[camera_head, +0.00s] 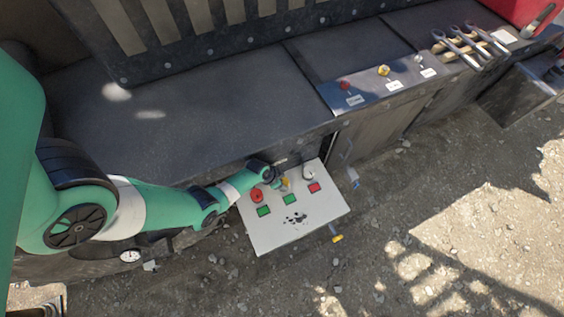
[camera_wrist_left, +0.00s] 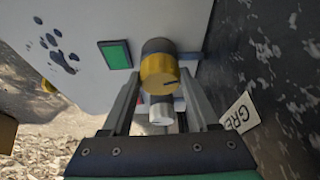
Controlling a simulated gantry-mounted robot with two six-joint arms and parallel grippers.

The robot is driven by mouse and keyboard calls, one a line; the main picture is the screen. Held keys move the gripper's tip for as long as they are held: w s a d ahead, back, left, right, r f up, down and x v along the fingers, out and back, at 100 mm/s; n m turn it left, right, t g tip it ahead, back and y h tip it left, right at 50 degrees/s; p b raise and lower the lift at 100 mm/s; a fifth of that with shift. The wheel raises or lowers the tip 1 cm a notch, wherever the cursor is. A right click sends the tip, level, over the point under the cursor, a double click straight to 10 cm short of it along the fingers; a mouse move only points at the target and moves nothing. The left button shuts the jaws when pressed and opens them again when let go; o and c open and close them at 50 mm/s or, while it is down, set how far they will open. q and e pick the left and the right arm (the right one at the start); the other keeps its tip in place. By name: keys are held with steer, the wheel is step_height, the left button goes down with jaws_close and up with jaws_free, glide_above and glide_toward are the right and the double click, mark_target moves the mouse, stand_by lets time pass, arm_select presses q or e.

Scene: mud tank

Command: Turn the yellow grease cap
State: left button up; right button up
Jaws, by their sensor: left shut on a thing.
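The yellow grease cap (camera_head: 285,183) sits on a white panel (camera_head: 285,232), between a red knob on its left and a pale knob on its right. In the left wrist view the yellow cap (camera_wrist_left: 159,72) is a round knob with a dark slot or mark on its face and a dark collar behind it. My left gripper (camera_head: 281,181) reaches in from the left, and its two fingers are shut on the cap, one on each side. The fingertips are partly hidden in the head view. My right gripper is not in view.
The panel also carries a red knob (camera_head: 256,195), a pale knob (camera_head: 309,172), green and red rectangles and dark spots. A dark ledge behind holds small red, yellow and white knobs with labels. Tools (camera_head: 466,45) lie at the far right. Gravelly ground is open at right.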

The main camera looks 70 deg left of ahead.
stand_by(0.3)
arm_select(q)
steer(key=o, duration=1.4)
steer(key=shift+c, duration=0.2)
steer(key=shift+r, duration=0.1)
steer(key=shift+s+r+p, duration=0.15)
steer(key=shift+r+p, duration=0.2)
steer(key=s+r+p, duration=0.1)
steer(key=s, duration=0.3)
steer(key=s+d+r+p, duration=0.1)
steer(key=s, duration=0.4)
steer(key=s+d+r+p, duration=0.1)
steer(key=s, duration=0.3)
steer(key=shift+s+r, duration=0.3)
steer(key=shift+r, duration=0.05)
